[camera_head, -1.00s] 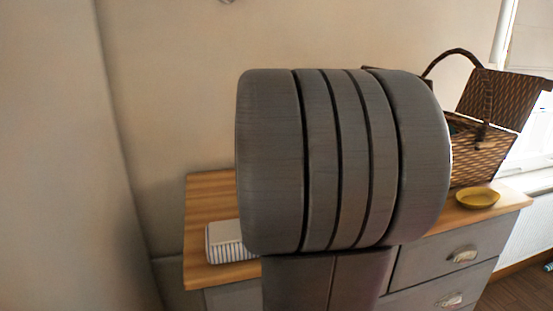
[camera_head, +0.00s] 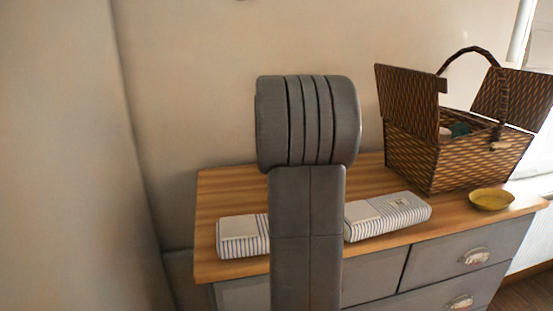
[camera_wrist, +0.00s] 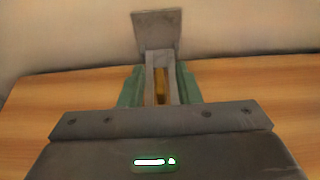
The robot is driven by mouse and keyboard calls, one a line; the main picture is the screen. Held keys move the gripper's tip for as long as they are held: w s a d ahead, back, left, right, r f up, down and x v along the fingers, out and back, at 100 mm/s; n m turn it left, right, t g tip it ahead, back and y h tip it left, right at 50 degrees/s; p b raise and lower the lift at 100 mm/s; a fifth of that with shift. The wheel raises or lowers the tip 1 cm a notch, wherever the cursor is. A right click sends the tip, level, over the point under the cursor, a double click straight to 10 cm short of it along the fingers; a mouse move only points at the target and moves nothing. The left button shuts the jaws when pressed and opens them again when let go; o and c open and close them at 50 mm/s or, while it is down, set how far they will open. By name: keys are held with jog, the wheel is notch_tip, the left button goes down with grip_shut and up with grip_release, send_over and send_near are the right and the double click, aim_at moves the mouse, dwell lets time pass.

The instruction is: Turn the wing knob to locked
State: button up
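No wing knob can be made out in the head view, where my own arm hides the middle of the dresser top. In the wrist view, my gripper (camera_wrist: 160,92) reaches forward over the wooden top, with greenish sides at left and right. Between them is a grey frame-like piece with a narrow brown strip in its middle. A grey square plate (camera_wrist: 157,32) stands upright just beyond, in front of the wall. I cannot tell whether the plate belongs to the knob, whether my gripper touches it, or how far apart the fingertips are.
The wooden dresser top (camera_head: 222,190) carries striped cloth-like bundles at left (camera_head: 243,237) and right (camera_head: 388,215) of my arm. An open wicker basket (camera_head: 420,155) and a yellow dish (camera_head: 491,199) are at the right. A plain wall stands behind and at left.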

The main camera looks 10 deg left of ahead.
jog(key=shift+w+a, duration=0.1)
jog(key=shift+w, duration=0.2)
jog(key=shift+f, duration=0.1)
grip_shut()
